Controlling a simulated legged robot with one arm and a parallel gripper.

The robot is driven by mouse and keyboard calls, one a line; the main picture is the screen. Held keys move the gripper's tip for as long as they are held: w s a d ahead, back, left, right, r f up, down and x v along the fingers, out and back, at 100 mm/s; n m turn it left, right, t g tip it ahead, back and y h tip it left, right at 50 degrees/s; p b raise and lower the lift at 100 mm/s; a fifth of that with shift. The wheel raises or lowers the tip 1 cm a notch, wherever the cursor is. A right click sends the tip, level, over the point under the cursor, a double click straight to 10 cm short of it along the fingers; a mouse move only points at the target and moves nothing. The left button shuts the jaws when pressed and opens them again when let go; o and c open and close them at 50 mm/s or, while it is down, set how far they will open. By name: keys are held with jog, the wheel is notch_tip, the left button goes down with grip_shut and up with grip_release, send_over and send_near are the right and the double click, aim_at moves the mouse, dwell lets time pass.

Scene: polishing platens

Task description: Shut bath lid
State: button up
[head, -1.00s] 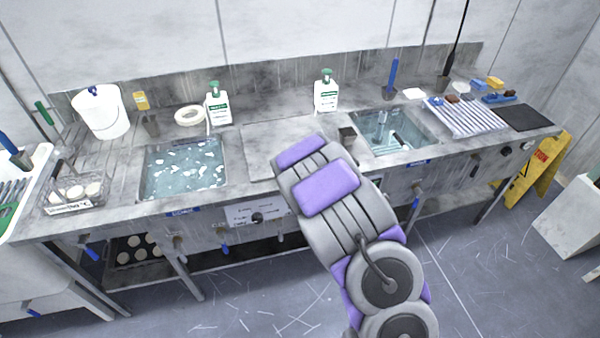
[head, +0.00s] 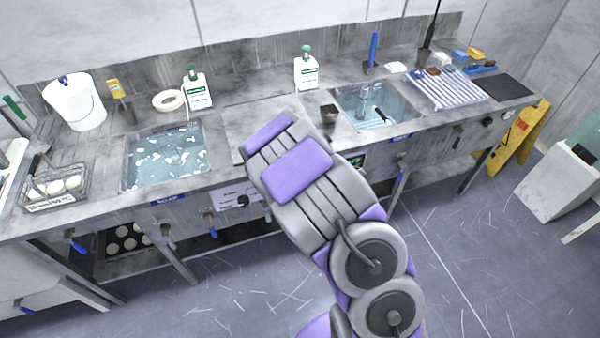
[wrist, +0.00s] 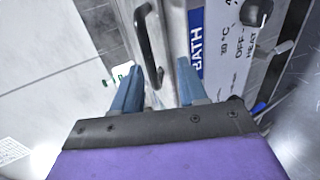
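A flat grey metal panel (head: 262,112), which looks like the bath lid, lies on the counter between two water-filled basins in the head view. My arm covers its front right part. In the wrist view a black bar handle (wrist: 150,45) is fixed to a pale metal surface, beside a blue "BATH" label (wrist: 195,42). My gripper (wrist: 159,66) shows two blue fingers held apart. The handle's near end lies between or just beyond the fingertips; I cannot tell whether they touch it. In the head view my gripper is hidden behind my arm.
The left basin (head: 165,158) holds water with white floating pieces; the right basin (head: 375,108) has a dark-handled tool in it. Two white bottles (head: 197,90) (head: 306,73) stand behind the panel. A small dark cup (head: 328,114) sits close right of my arm.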

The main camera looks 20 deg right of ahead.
jog(key=p+v, duration=0.2)
jog(key=p, duration=0.1)
jog(key=a+p+v, duration=0.1)
jog(key=p+v, duration=0.1)
jog(key=p, duration=0.2)
jog(key=shift+s+r, duration=0.15)
jog(key=shift+r, duration=0.05)
jog(key=shift+r+p, duration=0.1)
jog(key=shift+p, duration=0.55)
jog(key=p+v, duration=0.8)
jog(key=p, duration=0.7)
jog(key=shift+s+d+p, duration=0.15)
jog(key=shift+d+p, duration=0.15)
jog(key=shift+p, duration=0.05)
